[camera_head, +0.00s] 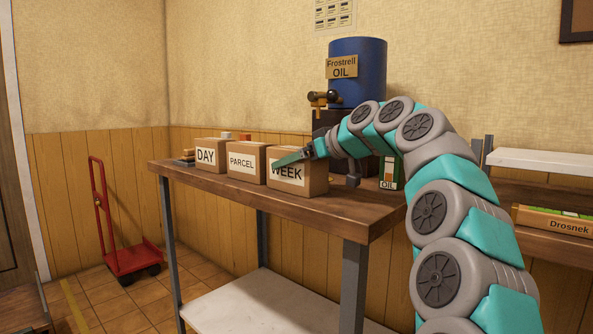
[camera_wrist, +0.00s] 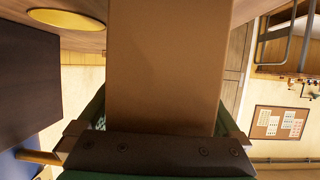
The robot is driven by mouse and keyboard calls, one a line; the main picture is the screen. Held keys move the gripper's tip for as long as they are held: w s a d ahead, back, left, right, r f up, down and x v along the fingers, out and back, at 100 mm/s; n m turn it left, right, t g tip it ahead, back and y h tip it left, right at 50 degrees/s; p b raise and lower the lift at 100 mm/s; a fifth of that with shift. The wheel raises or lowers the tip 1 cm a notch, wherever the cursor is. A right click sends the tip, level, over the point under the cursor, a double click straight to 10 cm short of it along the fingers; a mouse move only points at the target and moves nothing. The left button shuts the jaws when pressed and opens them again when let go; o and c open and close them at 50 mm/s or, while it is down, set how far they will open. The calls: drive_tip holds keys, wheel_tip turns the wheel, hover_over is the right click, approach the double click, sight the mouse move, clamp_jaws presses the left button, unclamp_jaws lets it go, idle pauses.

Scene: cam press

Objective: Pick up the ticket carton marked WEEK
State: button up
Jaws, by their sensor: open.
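The brown WEEK carton (camera_head: 300,184) stands on the wooden workbench, at the right end of a row of three cartons. My gripper (camera_head: 290,158) is at its upper part, and one green finger crosses the front over the top of the WEEK label. In the wrist view a plain brown carton face (camera_wrist: 165,65) fills the middle. The fingers of my gripper (camera_wrist: 160,112) are open, one on each side of that carton. Whether either finger touches it I cannot tell. The far finger is hidden in the head view.
A blue oil drum (camera_head: 358,70) on a dark stand is behind. A small OIL box (camera_head: 389,173) stands right. The workbench (camera_head: 345,213) is bare along its front edge.

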drive_tip(key=shift+c, duration=0.2)
clamp_jaws()
idle(0.5)
